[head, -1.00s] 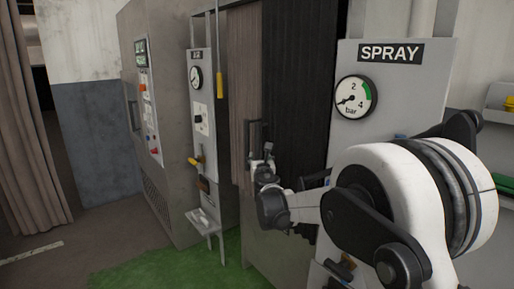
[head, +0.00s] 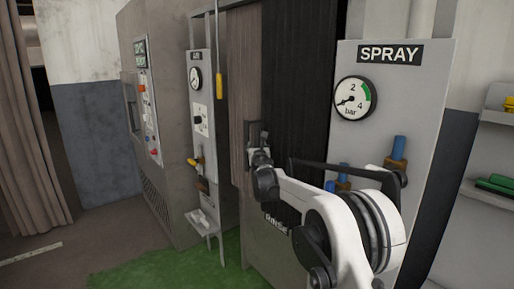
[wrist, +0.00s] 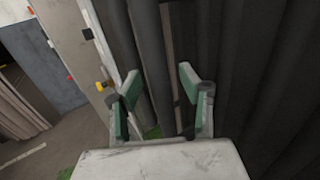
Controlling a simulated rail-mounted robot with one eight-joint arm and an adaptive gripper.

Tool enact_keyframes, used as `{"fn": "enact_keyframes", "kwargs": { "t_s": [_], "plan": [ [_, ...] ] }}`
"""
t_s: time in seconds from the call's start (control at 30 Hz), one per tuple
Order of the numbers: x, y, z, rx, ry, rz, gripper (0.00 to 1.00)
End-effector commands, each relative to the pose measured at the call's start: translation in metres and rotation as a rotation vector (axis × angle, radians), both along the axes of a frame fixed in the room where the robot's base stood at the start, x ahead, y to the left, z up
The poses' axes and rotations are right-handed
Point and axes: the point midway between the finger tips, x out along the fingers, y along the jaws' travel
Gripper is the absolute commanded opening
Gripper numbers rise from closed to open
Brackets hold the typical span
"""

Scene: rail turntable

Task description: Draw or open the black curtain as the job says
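The black curtain (head: 298,85) hangs in tall vertical folds in the opening left of the SPRAY panel. A grey-brown, vertically ribbed stretch (head: 243,75) hangs directly left of it. My gripper (head: 258,132) is in front of the boundary between the two. In the wrist view, my gripper (wrist: 158,80) has its two green-padded fingers wide apart. Dark curtain folds (wrist: 150,50) and a narrow brown strip show beyond and between the fingertips. I cannot tell whether the fingers touch the cloth. My arm hides the lower part of the curtain.
The SPRAY panel (head: 423,110) with gauge and blue-handled valves stands close on the right. A grey panel (head: 201,100) with gauge and yellow handle stands left, beside a large machine cabinet (head: 170,60). A brown curtain (head: 30,130) hangs far left. Green floor (head: 165,262) lies in front.

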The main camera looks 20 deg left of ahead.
Motion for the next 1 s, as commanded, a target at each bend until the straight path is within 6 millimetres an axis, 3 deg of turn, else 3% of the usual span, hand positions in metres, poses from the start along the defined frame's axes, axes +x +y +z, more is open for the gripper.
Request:
{"fn": "enact_keyframes", "kwargs": {
  "t_s": [0.37, 0.67, 1.0],
  "plan": [
    [0.0030, 0.0014, 0.0002, 0.000, 0.000, 0.000, 0.39],
    [0.0028, 0.0015, 0.0002, 0.000, 0.000, 0.000, 0.00],
    [0.0022, 0.0019, 0.0001, 0.000, 0.000, 0.001, 0.00]
  ]
}}
